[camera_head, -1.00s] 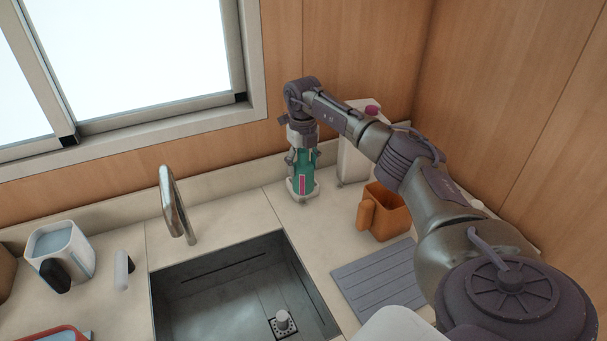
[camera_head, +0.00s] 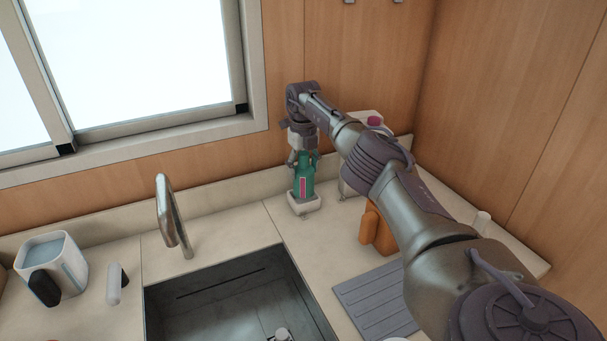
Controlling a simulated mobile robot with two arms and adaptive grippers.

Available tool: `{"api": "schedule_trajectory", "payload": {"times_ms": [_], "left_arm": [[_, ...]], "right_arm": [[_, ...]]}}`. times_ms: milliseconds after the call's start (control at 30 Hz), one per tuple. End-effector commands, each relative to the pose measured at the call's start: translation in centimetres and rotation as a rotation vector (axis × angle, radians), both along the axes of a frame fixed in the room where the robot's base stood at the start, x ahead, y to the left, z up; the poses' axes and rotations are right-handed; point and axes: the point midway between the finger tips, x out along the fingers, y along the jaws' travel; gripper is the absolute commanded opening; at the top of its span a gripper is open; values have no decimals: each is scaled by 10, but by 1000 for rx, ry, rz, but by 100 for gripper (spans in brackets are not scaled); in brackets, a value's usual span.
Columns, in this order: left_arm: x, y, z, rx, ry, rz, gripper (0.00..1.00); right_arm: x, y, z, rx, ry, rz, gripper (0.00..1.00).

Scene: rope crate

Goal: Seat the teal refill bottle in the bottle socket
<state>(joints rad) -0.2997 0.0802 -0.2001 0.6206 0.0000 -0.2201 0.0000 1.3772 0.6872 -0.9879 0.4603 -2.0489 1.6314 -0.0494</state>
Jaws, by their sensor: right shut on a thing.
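The teal refill bottle (camera_head: 304,178), with a pink label strip, stands upright at the back of the counter, right of the sink. Its lower end is in or on the white bottle socket (camera_head: 303,206); I cannot tell how deep it sits. My right gripper (camera_head: 303,160) points straight down and is shut on the upper part of the bottle, hiding its top. My left gripper is not in view.
An orange mug (camera_head: 377,230) is partly hidden behind my right arm, near a white dispenser with a pink top (camera_head: 374,121). A grey ridged mat (camera_head: 370,298), the sink (camera_head: 230,300) and the faucet (camera_head: 168,215) lie nearer. A white container (camera_head: 55,265) stands left.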

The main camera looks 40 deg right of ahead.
Motion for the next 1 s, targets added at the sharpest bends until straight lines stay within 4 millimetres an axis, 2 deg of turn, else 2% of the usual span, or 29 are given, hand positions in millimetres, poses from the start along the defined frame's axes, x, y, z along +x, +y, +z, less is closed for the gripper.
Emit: {"api": "schedule_trajectory", "payload": {"times_ms": [1000], "left_arm": [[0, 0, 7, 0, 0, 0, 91]], "right_arm": [[0, 0, 1, 1, 0, 0, 15]]}}
